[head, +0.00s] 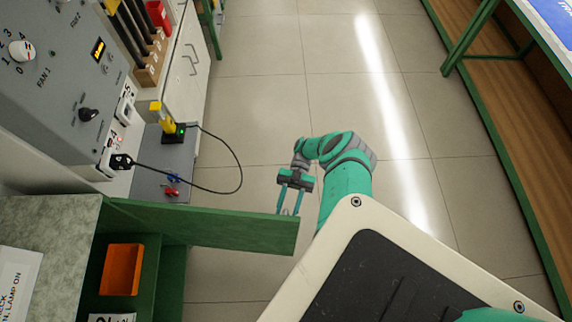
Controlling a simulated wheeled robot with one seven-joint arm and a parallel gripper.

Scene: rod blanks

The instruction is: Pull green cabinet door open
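The green cabinet door (200,224) stands swung out from the green cabinet (173,275), with its free end reaching over the floor. The cabinet interior shows beside it. My gripper (290,206) is at the door's free end, on its far side, fingers pointing toward the door. The two fingers are apart with a gap between them. A small pale piece shows at the fingertips, against the door's top edge; I cannot tell whether it is a handle or whether the fingers touch it.
An orange bin (121,270) sits inside the cabinet. A grey control panel (60,80) and a black cable (232,180) are at left. A yellow-handled tool (160,115) stands on the grey surface. A green-framed bench (500,120) is at right. Tiled floor (270,100) is clear between.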

